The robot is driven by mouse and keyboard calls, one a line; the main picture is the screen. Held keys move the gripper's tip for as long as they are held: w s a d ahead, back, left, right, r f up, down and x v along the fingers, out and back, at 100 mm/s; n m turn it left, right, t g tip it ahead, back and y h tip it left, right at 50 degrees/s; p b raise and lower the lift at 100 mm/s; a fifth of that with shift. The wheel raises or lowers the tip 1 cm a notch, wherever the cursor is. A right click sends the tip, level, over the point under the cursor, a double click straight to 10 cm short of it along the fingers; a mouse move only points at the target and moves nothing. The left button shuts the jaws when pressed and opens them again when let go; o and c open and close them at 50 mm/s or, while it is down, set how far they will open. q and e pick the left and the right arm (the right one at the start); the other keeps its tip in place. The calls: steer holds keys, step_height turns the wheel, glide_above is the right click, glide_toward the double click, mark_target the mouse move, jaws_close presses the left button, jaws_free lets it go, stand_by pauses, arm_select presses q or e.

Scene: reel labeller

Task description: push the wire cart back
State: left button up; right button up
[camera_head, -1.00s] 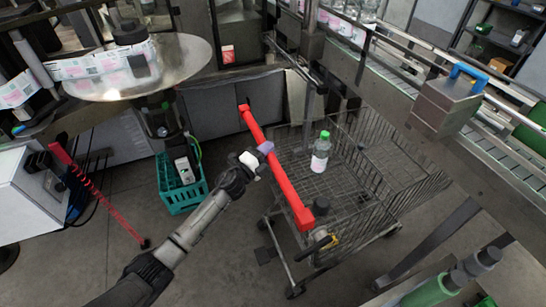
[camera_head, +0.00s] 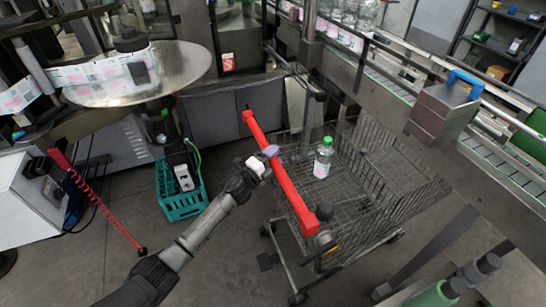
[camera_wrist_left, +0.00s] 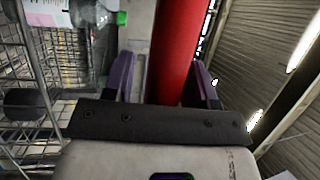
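The wire cart (camera_head: 385,190) stands on the floor right of centre in the head view, with a red handle bar (camera_head: 285,178) along its left side. A clear bottle with a green cap (camera_head: 323,160) stands upright in its basket. My left gripper (camera_head: 270,152) is at the handle, nearer its far end. In the left wrist view the two purple fingers (camera_wrist_left: 163,80) stand on either side of the red bar (camera_wrist_left: 180,45). The bar is close to the right finger, and a gap shows at the left one, so the gripper looks open. My right gripper is not visible.
A teal crate (camera_head: 183,205) sits on the floor left of my left arm. A round metal turntable (camera_head: 185,65) is at upper left. A conveyor (camera_head: 385,75) runs behind the cart, with a metal box with a blue handle (camera_head: 440,112) beside it. Bare floor shows around the cart's near end.

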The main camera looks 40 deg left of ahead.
arm_select(q)
steer(key=shift+o, duration=0.4)
steer(key=shift+a, duration=0.1)
steer(key=shift+s, duration=0.15)
steer(key=shift+s, duration=0.2)
steer(key=v, duration=1.3)
steer(key=shift+p, duration=0.45)
steer(key=shift+s+a+f, duration=0.1)
steer(key=shift+a, duration=0.05)
